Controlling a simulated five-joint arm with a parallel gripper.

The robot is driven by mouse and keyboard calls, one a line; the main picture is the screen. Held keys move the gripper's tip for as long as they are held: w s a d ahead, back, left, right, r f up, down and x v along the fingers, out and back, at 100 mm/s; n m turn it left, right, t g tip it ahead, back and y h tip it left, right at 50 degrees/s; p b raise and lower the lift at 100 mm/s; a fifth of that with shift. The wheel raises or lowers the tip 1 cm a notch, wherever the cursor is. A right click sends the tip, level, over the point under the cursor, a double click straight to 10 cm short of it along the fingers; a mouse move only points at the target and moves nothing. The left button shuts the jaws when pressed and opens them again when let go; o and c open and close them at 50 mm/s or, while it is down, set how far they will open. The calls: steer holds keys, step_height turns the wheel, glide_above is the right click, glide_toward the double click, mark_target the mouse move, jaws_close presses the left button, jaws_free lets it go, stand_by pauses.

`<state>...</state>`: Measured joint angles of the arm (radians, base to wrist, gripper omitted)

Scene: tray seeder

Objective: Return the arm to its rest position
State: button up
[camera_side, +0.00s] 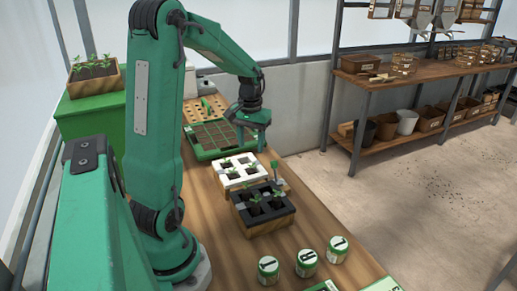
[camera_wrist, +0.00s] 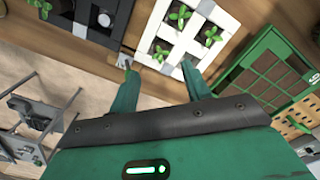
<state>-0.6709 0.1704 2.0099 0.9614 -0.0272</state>
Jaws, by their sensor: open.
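My gripper (camera_side: 254,130) hangs above the bench by the green seed tray, at that tray's right side in the side view. In the wrist view my gripper (camera_wrist: 158,70) has its two green fingers spread apart with nothing between them. The white-topped seedling tray (camera_wrist: 182,43) lies beyond the fingertips, with small green plants in its cells. The green seed tray (camera_wrist: 236,68), with brown soil cells, is to the right of the fingers. The white-topped tray also shows in the side view (camera_side: 243,172), nearer the camera than my gripper.
A black-topped seedling tray (camera_side: 262,205) stands in front of the white one. Several labelled jars (camera_side: 306,263) stand near the bench's front. A perforated wooden board (camera_side: 205,108) lies behind the green tray. A shelf rack (camera_side: 430,80) stands across open floor.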

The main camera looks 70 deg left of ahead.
steer(key=s+d+r+m+t, duration=0.2)
steer(key=d+r, duration=0.1)
steer(key=d, duration=0.5)
steer(key=s+d+r+m+t, duration=0.1)
steer(key=s+d+r+m, duration=0.2)
steer(key=d, duration=0.4)
steer(key=s+d+r+m+t, duration=0.2)
steer(key=d+r+m, duration=0.1)
steer(key=d, duration=0.5)
steer(key=shift+s+d+r+t, duration=0.25)
steer(key=shift+d+r+t, duration=0.1)
steer(key=shift+r, duration=0.2)
